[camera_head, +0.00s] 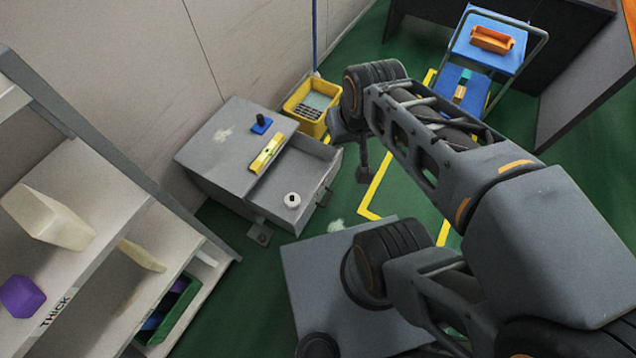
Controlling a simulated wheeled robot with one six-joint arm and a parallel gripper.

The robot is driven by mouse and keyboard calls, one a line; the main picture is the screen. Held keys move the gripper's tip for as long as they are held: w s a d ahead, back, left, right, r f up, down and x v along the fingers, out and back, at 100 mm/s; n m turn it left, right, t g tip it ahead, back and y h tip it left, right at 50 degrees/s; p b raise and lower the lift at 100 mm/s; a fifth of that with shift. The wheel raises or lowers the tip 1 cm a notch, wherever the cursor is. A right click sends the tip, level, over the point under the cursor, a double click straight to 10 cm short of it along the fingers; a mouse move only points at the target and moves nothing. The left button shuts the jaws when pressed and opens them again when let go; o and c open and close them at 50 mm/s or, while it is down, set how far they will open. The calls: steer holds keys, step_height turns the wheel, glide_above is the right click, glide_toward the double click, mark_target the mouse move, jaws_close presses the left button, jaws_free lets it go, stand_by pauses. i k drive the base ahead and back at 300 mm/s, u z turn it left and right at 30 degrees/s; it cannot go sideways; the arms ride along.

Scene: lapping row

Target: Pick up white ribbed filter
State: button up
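A small white round piece with a dark centre hole (292,200) lies in the open drawer (318,190) of a grey cabinet. It looks like the white ribbed filter, but ribs are too small to make out. My arm reaches in from the lower right. My gripper (363,174) hangs at the arm's far end, to the right of the drawer and apart from the white piece. The gripper is small and dark, and its fingers cannot be told open or shut. I see nothing held in it.
A yellow level (266,155) and a blue item with a black knob (261,124) lie on the cabinet top (215,150). A yellow bucket (309,108) stands behind. Shelves (110,215) fill the left. A blue cart (488,45) stands at back right. Green floor shows between.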

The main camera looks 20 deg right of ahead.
mark_target(292, 200)
steer(key=z, duration=1.55)
steer(key=i, duration=0.95)
steer(key=u, duration=3.45)
